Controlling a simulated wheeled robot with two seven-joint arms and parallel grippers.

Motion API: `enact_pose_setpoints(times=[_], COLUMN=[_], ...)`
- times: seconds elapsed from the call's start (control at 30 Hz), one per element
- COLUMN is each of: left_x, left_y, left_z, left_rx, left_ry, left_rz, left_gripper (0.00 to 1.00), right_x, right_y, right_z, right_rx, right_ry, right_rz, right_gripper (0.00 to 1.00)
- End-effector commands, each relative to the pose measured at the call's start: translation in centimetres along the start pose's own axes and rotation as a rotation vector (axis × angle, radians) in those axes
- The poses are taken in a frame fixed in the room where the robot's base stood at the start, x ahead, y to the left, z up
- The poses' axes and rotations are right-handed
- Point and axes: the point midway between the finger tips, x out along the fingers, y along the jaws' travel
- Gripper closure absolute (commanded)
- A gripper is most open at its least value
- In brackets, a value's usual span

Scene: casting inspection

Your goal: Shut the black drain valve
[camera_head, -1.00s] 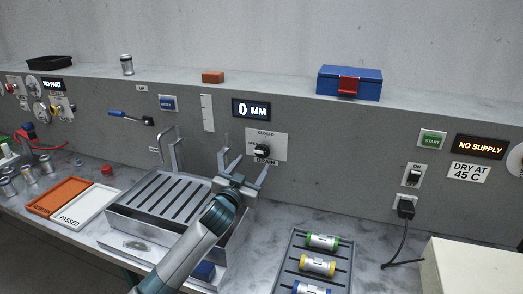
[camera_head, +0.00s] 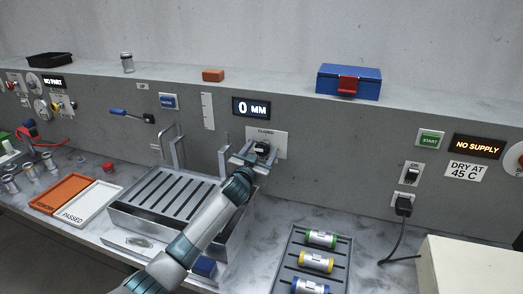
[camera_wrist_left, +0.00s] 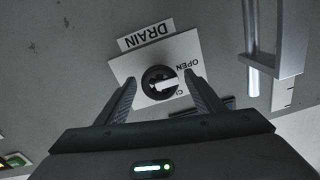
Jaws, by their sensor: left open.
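The black drain valve (camera_head: 262,148) is a round knob with a pale handle bar, on a white plate on the grey back panel. The plate carries the words CLOSED, OPEN and DRAIN. In the left wrist view the knob (camera_wrist_left: 160,83) lies between my open fingers, with its bar pointing roughly toward the OPEN and CLOSED side. My left gripper (camera_head: 250,160) is open in front of the plate; its fingertips also show in the left wrist view (camera_wrist_left: 160,88). I cannot tell whether they touch the knob. My right gripper is not in view.
A metal sink with a slatted rack (camera_head: 165,195) and upright pipes stands left of the valve. A grey tray (camera_head: 338,262) of several coloured cylinders lies at lower right. A display (camera_head: 251,107) above the valve reads 0 MM. A black plug (camera_head: 403,205) with a cable is on the right.

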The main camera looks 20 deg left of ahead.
Motion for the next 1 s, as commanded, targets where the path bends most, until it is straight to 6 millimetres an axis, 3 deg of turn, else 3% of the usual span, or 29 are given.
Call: enact_pose_setpoints(times=[0.17, 0.37, 0.77, 1.0], left_x=[0.00, -0.02, -0.02, -0.01], left_y=[0.00, -0.01, -0.01, -0.03], left_z=[0.00, 0.00, 0.00, -0.02], left_rx=[0.000, 0.001, 0.038, 0.151], left_ry=[0.000, 0.000, 0.000, 0.000], left_rz=[0.000, 0.000, 0.000, -0.001], left_gripper=[0.38, 0.80, 0.80, 0.80], right_x=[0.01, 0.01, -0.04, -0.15], right_y=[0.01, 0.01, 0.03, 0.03], right_z=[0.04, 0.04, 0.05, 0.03], right_rx=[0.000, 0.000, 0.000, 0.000], right_ry=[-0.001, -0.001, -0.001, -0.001], right_rz=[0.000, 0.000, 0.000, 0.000], right_gripper=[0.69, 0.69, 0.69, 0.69])
